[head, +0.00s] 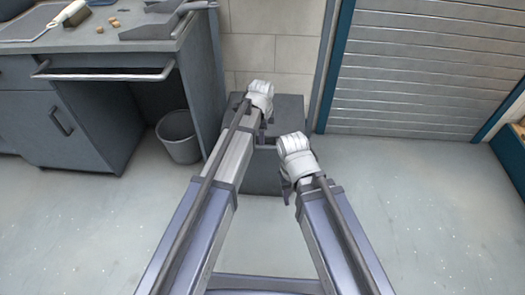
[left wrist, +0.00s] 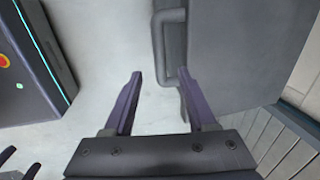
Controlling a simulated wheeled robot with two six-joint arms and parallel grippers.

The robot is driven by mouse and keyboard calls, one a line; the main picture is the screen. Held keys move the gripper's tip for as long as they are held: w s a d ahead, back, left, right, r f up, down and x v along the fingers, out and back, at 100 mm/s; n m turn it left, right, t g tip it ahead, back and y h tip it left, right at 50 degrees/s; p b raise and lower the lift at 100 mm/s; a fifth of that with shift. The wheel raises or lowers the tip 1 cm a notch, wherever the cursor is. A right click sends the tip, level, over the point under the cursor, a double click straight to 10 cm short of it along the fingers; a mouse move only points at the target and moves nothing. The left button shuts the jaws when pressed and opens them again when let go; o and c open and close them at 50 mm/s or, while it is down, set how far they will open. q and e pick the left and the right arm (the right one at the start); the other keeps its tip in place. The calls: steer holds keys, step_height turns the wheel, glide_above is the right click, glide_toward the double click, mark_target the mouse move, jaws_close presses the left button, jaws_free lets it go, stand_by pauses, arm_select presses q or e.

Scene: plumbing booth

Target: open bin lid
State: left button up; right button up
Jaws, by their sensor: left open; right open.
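The bin (head: 262,180) is a dark grey box on the floor against the back wall, partly hidden by my arms. Its flat lid (head: 291,106) appears closed in the head view. In the left wrist view a grey bar handle (left wrist: 158,42) stands out from the edge of the bin (left wrist: 245,50). My left gripper (left wrist: 160,77) is open and empty, with its fingertips apart near the handle's lower end; I cannot tell whether they touch it. My right gripper (head: 286,188) is open and empty in front of the bin's right side.
A grey workbench (head: 85,100) with drawers stands at the left. A slatted shutter (head: 420,70) is at the back right. The floor (head: 420,210) at the right is clear.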

mark_target(263, 147)
arm_select(q)
steer(key=f+b, duration=0.2)
steer(key=w+f+b, duration=0.1)
steer(key=f+b, duration=0.4)
steer(key=shift+w+f+b, duration=0.25)
steer(key=shift+f+b, duration=0.1)
steer(key=shift+c, duration=0.4)
jaws_close()
stand_by(1.1)
